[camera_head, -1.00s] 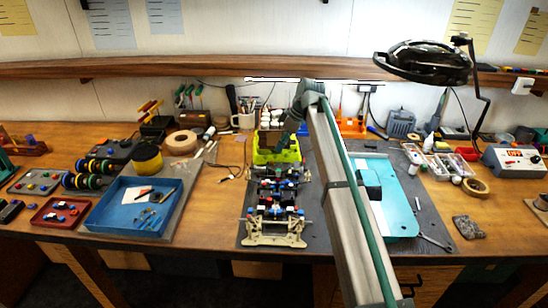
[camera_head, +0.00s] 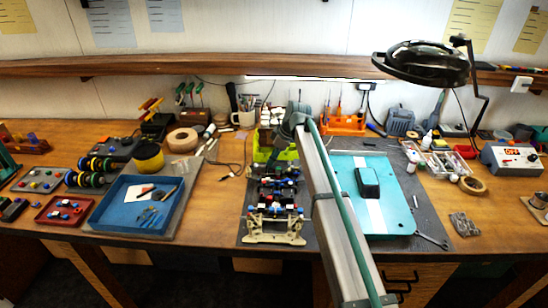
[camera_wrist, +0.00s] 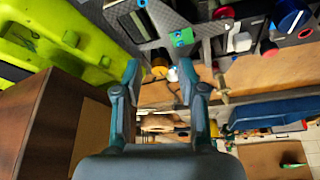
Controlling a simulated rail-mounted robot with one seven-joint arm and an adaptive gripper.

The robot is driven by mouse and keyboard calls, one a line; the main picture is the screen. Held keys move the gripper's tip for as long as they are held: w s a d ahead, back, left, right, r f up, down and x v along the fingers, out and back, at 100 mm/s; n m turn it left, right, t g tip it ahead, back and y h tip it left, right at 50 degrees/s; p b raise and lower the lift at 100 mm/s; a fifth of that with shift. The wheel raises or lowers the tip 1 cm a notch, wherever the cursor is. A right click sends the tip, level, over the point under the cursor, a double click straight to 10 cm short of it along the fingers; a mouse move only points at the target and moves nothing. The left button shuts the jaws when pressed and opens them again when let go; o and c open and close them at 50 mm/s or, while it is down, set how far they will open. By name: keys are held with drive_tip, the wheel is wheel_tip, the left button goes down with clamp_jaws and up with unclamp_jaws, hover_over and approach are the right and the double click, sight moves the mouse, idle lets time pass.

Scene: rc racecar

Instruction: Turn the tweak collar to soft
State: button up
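The racecar chassis (camera_head: 276,208) sits on a dark mat in the middle of the bench, with red, blue and white parts along it. In the wrist view its dark plate (camera_wrist: 165,20) shows at the top, with a green-blue block and several coloured knobs. My gripper (camera_wrist: 160,78) is open, its two fingers apart. A small orange piece (camera_wrist: 160,68) and a pale piece beside it show between or beyond the fingertips; contact cannot be told. I cannot tell which part is the tweak collar or its setting. In the head view my arm hides the gripper's fingers.
A lime-green body (camera_head: 265,152) stands behind the chassis and fills the wrist view's upper left. A teal tray (camera_head: 390,195) with a black box (camera_head: 367,182) lies right of my arm. A blue tray (camera_head: 110,215) with tools is at the left. A lamp (camera_head: 422,65) overhangs the back right.

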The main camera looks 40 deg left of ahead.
clamp_jaws()
drive_tip(key=shift+m, duration=0.3)
drive_tip(key=m, duration=0.1)
drive_tip(key=m+t+b, duration=0.1)
drive_tip(key=shift+s+m+b, duration=0.2)
drive_tip(key=shift+m+b, duration=0.1)
drive_tip(key=m+t+b, duration=0.1)
drive_tip(key=m+t, duration=0.1)
drive_tip(key=m, duration=0.3)
drive_tip(key=shift+s, duration=0.2)
drive_tip(key=m, duration=0.2)
drive_tip(key=m+t+h, duration=0.1)
drive_tip(key=m, duration=0.1)
drive_tip(key=m+t+b, duration=0.1)
drive_tip(key=shift+s+a+m, duration=0.1)
drive_tip(key=shift+a+m, duration=0.15)
drive_tip(key=shift+m, duration=0.15)
drive_tip(key=shift+a+r+m+t+h+b, duration=0.15)
drive_tip(key=shift+m+h, duration=0.3)
drive_tip(key=shift+m, duration=0.5)
drive_tip(key=shift+d+f+m+t+h+b, duration=0.1)
drive_tip(key=shift+m+t+h+b, duration=0.25)
drive_tip(key=shift+m, duration=0.6)
